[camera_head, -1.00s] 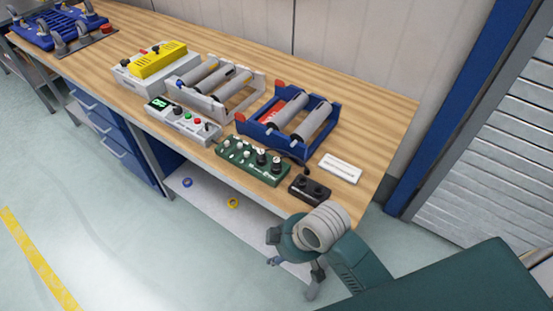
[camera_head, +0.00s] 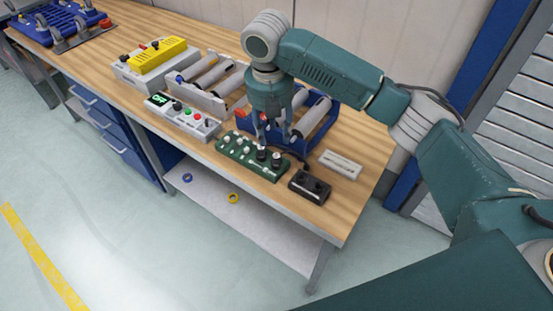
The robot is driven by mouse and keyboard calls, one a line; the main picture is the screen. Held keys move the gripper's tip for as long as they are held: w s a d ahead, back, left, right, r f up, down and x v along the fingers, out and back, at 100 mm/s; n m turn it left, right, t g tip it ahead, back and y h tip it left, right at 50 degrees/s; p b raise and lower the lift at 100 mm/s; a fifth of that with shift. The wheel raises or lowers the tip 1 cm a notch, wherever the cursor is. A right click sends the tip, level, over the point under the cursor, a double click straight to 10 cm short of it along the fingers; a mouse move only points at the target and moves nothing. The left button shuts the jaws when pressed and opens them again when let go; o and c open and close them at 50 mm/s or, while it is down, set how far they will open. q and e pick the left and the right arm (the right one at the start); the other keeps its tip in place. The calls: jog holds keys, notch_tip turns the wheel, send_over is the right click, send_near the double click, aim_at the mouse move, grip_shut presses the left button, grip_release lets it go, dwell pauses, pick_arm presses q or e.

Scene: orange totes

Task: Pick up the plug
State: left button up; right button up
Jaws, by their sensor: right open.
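My right gripper (camera_head: 275,138) points down over the workbench, above the back edge of the green control panel (camera_head: 252,157) and in front of the blue roller stand (camera_head: 326,135). Its fingers are apart, and I see nothing held between them. A thin dark cable (camera_head: 300,162) shows just right of the fingers, between the green panel and the blue stand. I cannot make out a separate plug; it may be small or hidden behind the gripper. My left gripper is not in view.
A black two-knob box (camera_head: 309,186) and a white block (camera_head: 340,165) are right of the green panel. A grey control box (camera_head: 182,117), a grey roller stand (camera_head: 208,98) and a yellow device (camera_head: 157,57) are to the left. Free bench top (camera_head: 365,140) lies at the right.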

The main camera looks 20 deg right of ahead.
jog(key=p, duration=0.1)
send_over(276, 155)
jog(key=f, duration=0.4)
jog(key=shift+s+f, duration=0.25)
jog(key=shift+f, duration=0.15)
notch_tip(276, 155, down, 4)
jog(key=p, duration=0.2)
jog(key=shift+a+p, duration=0.1)
jog(key=shift+p, duration=0.25)
jog(key=shift+w+f, duration=0.1)
jog(key=shift+f, duration=0.55)
grip_shut()
